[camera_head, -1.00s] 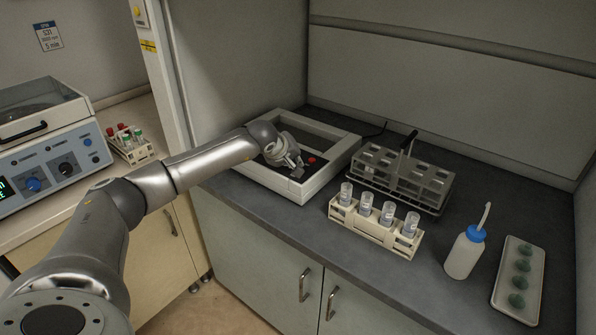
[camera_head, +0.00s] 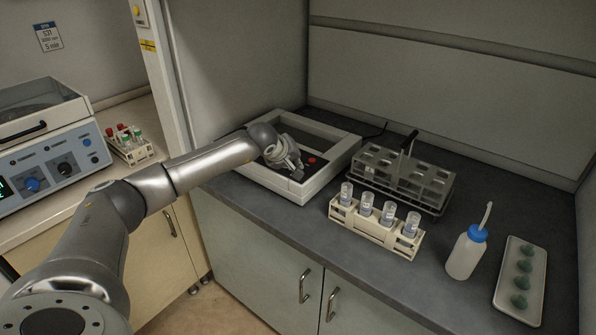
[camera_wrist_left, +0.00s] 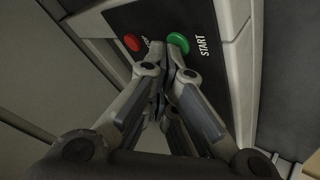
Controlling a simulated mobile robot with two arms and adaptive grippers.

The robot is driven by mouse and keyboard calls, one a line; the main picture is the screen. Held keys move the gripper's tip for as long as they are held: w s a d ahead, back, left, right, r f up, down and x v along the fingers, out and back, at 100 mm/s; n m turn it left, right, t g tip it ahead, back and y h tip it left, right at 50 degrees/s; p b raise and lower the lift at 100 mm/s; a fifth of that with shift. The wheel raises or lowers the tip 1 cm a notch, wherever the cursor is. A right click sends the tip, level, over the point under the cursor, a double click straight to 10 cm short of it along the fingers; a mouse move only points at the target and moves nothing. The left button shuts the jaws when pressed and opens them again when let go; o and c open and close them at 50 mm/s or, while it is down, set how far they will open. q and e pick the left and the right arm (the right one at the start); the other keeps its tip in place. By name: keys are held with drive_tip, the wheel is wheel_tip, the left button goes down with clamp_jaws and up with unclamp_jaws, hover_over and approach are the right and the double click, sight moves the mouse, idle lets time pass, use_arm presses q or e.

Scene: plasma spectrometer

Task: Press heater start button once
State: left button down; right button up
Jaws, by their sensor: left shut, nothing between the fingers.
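The heater (camera_head: 330,135) is a pale box with a rectangular opening on the dark bench. Its green start button (camera_wrist_left: 179,41) shows in the left wrist view, beside the word START. A red button (camera_wrist_left: 132,42) sits to its left on the same black panel, and it also shows in the head view (camera_head: 311,160). My left gripper (camera_head: 295,172) is shut and empty over the heater's front panel. In the left wrist view its fingertips (camera_wrist_left: 165,65) are right at the green button's lower edge. I cannot tell whether they touch it or whether it is pressed. My right gripper is not in view.
A metal rack (camera_head: 400,175) stands right of the heater. In front is a cream rack (camera_head: 375,228) with several vials. A wash bottle (camera_head: 466,253) and a tray (camera_head: 519,280) are further right. A centrifuge (camera_head: 45,150) and a tube rack (camera_head: 131,148) are at left.

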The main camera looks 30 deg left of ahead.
use_arm(q)
drive_tip(key=shift+r+p, duration=0.4)
drive_tip(key=shift+r, duration=0.35)
drive_tip(key=shift+r, duration=0.1)
drive_tip(key=shift+r+p, duration=1.45)
drive_tip(key=shift+r, duration=1)
